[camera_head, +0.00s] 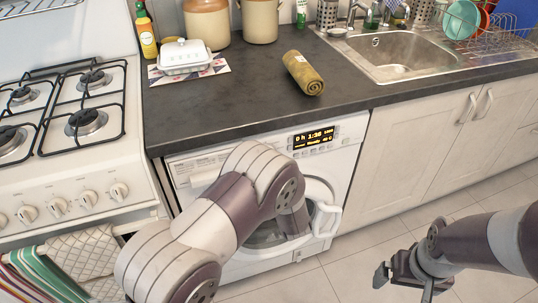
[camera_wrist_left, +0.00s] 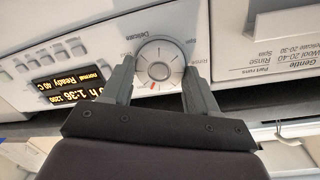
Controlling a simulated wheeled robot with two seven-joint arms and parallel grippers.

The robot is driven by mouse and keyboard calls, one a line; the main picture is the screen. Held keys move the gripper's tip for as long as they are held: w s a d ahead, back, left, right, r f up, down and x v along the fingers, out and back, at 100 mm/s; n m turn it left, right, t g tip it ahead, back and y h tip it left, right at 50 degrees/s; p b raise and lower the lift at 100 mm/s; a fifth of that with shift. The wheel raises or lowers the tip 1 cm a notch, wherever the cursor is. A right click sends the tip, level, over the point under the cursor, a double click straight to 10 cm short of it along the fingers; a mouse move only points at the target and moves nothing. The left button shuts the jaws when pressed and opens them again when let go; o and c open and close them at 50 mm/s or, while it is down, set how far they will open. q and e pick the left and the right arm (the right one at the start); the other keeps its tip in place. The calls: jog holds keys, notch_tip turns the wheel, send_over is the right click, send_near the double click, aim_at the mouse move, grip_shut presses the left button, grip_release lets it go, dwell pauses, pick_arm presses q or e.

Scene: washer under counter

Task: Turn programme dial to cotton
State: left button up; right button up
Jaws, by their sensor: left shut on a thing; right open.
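The programme dial (camera_wrist_left: 159,64) is a round silver knob with a red mark on its rim, on the washer's white front panel in the left wrist view. My left gripper (camera_wrist_left: 160,82) has one finger on each side of the dial and is shut on it. In the head view my left arm hides the dial and the left gripper. The washer (camera_head: 345,160) stands under the counter, and its lit display (camera_head: 314,138) reads 1:36 and Ready. It also shows in the left wrist view (camera_wrist_left: 65,88). My right gripper (camera_head: 405,278) is open and empty above the floor.
The washer door (camera_head: 325,218) with its white handle is right beside my left arm. A gas cooker (camera_head: 70,150) stands at the left. The dark counter (camera_head: 240,95) holds a rolled olive towel (camera_head: 303,72) and a butter dish (camera_head: 185,57). The floor at right is clear.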

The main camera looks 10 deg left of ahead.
pick_arm(q)
jog(key=shift+m, duration=0.3)
jog(key=shift+p, duration=0.3)
jog(key=o, duration=1)
jog(key=shift+o, duration=0.2)
jog(key=p+v, duration=0.1)
jog(key=v, duration=1.1)
jog(key=shift+s+d, duration=0.2)
jog(key=shift+s, duration=0.1)
